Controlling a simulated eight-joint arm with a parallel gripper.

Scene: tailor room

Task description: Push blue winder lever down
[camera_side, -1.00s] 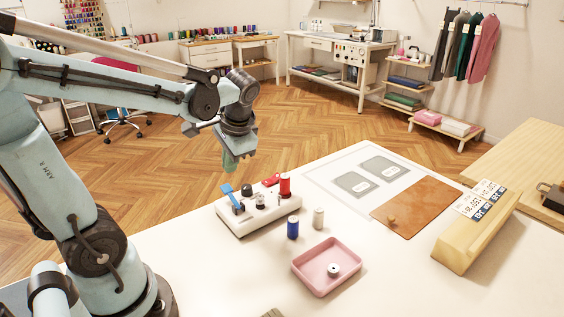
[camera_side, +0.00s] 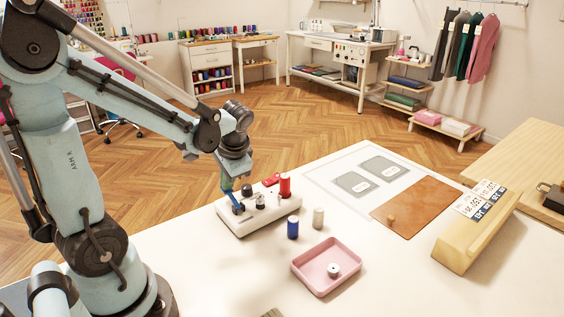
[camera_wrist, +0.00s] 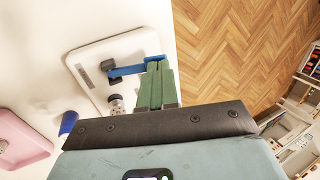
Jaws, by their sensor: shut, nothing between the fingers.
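The blue winder lever (camera_side: 236,202) is on the left end of the white winder base (camera_side: 262,222). In the wrist view the blue lever (camera_wrist: 128,70) runs sideways across the base, and its end reaches my fingers. My gripper (camera_wrist: 157,68) has two green fingers side by side, shut and empty, at the blue lever's end. In the side view my gripper (camera_side: 227,183) points down at the lever, touching it or very close to it. I cannot tell how hard it presses. The fingertips partly cover the lever's outer end.
A blue spool (camera_side: 293,228) and a cream spool (camera_side: 318,218) stand just in front. A pink tray (camera_side: 328,268) holds a small bobbin. The table's left edge is close to the base.

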